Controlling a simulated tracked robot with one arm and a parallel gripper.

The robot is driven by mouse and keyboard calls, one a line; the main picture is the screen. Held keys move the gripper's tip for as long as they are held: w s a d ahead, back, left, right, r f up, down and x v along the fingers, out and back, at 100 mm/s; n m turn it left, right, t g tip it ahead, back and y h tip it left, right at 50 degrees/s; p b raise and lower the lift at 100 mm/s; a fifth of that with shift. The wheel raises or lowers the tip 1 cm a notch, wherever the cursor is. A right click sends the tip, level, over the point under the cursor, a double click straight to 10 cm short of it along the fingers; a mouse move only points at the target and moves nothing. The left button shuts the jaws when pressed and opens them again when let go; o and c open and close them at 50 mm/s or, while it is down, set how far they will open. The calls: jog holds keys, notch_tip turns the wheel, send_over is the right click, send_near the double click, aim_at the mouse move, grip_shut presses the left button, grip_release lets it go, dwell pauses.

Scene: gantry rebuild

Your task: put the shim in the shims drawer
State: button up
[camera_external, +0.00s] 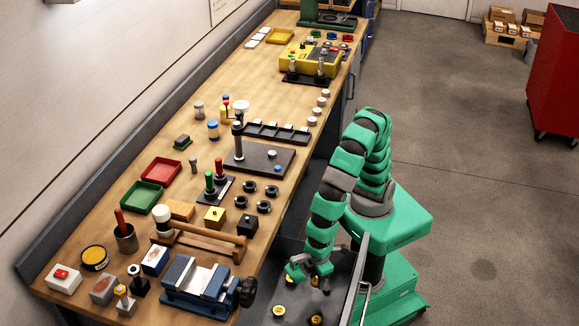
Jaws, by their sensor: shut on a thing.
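My gripper (308,276) is low over an open dark drawer (344,262) that is pulled out from the bench front, at the bottom right of the bench. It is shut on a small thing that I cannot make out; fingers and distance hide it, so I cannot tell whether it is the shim. Several small yellow and black pieces (279,310) lie in the drawer beneath and in front of the gripper. No drawer label is readable.
A blue vise (200,282) and a mallet (195,236) are on the wooden bench left of the drawer. Red (161,171) and green (142,197) trays sit farther back. The drawer's raised grey front (355,280) stands close right of my gripper.

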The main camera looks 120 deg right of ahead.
aim_at(316, 296)
jog(key=shift+f+b, duration=0.8)
jog(key=shift+f, duration=2.7)
jog(key=shift+f, duration=0.1)
jog(key=o, duration=1.1)
